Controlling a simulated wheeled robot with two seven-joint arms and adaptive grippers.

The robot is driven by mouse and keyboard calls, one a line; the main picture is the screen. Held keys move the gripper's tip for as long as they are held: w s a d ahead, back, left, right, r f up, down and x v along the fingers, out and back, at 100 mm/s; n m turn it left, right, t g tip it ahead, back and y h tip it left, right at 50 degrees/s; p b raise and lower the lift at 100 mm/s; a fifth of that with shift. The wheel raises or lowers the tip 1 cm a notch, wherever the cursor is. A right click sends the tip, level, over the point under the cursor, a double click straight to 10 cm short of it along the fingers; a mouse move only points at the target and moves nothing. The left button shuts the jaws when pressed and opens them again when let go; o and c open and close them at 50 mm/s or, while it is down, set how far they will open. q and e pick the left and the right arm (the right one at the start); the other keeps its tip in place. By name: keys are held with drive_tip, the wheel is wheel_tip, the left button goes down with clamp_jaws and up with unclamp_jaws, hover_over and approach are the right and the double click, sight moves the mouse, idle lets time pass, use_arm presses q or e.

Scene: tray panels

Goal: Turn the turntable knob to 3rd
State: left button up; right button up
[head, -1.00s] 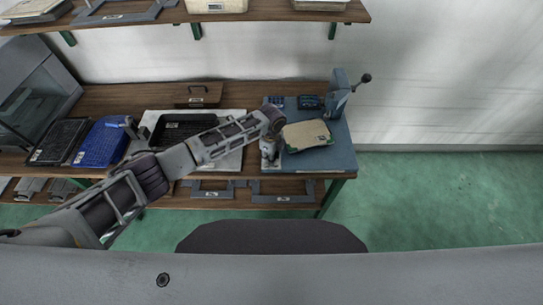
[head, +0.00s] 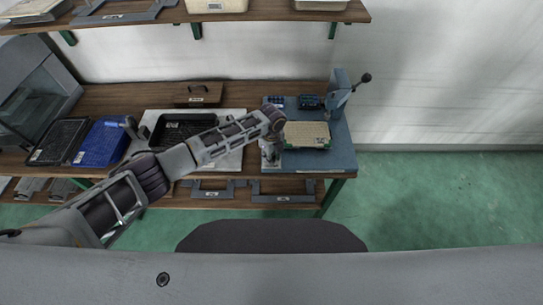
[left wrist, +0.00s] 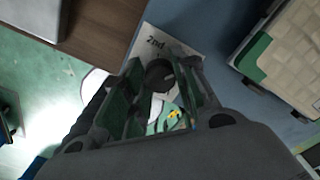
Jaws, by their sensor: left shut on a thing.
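My left gripper (head: 270,158) points down at the left edge of the blue-grey work surface. In the left wrist view its fingers (left wrist: 163,68) are shut on a dark round knob (left wrist: 160,77). A pale card marked "2nd" (left wrist: 155,45) lies just beyond the knob; other markings are hidden by the fingers. The beige panel with green corners (head: 307,134) sits to the right of the gripper, its edges roughly square with the bench. It also shows in the left wrist view (left wrist: 296,60). In the head view the arm and gripper hide the knob. My right gripper is out of view.
A clamp-like device with a black ball lever (head: 349,90) stands at the back right of the blue-grey mat (head: 340,158). Black and blue trays (head: 104,143) lie left. A shelf (head: 270,16) hangs above.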

use_arm(q)
drive_tip(key=o, duration=1.1)
drive_tip(key=shift+c, duration=0.2)
drive_tip(key=shift+r, duration=0.1)
wheel_tip(320, 180, up, 12)
drive_tip(key=shift+d, duration=0.1)
idle(0.4)
